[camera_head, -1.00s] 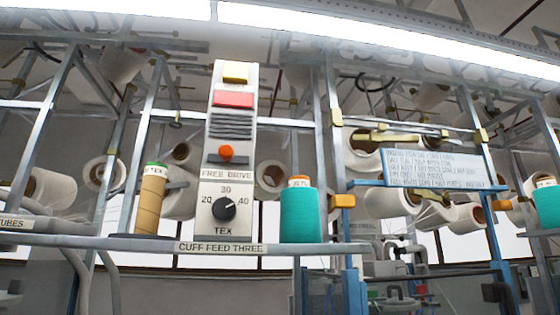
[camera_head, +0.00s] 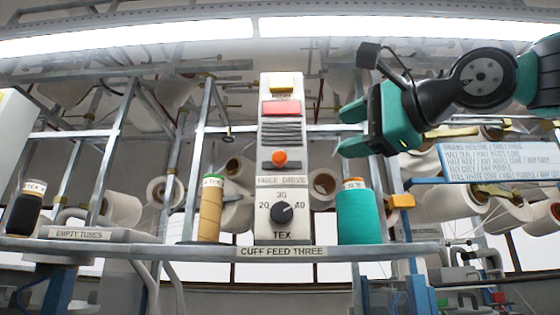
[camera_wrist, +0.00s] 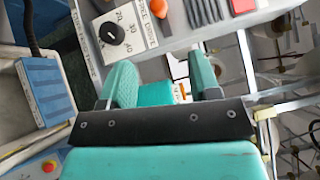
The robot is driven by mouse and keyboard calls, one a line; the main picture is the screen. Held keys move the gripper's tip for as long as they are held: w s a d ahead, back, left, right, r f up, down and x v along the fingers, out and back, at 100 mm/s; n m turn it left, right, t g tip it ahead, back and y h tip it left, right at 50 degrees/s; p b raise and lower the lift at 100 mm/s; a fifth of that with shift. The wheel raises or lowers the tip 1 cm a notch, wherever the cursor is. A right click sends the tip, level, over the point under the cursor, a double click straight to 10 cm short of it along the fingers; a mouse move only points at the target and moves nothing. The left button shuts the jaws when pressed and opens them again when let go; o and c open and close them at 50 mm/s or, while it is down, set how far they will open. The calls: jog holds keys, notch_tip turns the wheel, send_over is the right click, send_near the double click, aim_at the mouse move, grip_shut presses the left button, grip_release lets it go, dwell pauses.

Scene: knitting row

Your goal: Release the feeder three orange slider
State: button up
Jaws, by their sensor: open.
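The orange slider (camera_head: 279,157) is a round knob on the white feeder panel (camera_head: 265,181) above the CUFF FEED THREE label (camera_head: 281,252). It sits below dark ribs and above the FREE DRIVE label; it also shows at the top of the wrist view (camera_wrist: 159,8). My gripper (camera_head: 345,130) is open and empty, right of the slider and apart from it, above the teal yarn cone (camera_head: 360,217). In the wrist view, the cone (camera_wrist: 155,93) with its orange top shows between my open fingers (camera_wrist: 160,80).
A blue-framed sign (camera_head: 500,165) and metal posts are at the right.

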aim_at(284, 155)
jog(key=p+x, duration=0.5)
jog(key=x, duration=1)
jog(key=shift+a, duration=0.15)
jog(key=shift+w+a+f+p, duration=0.1)
jog(key=shift+w+a+p, duration=0.35)
jog(key=shift+w, duration=0.1)
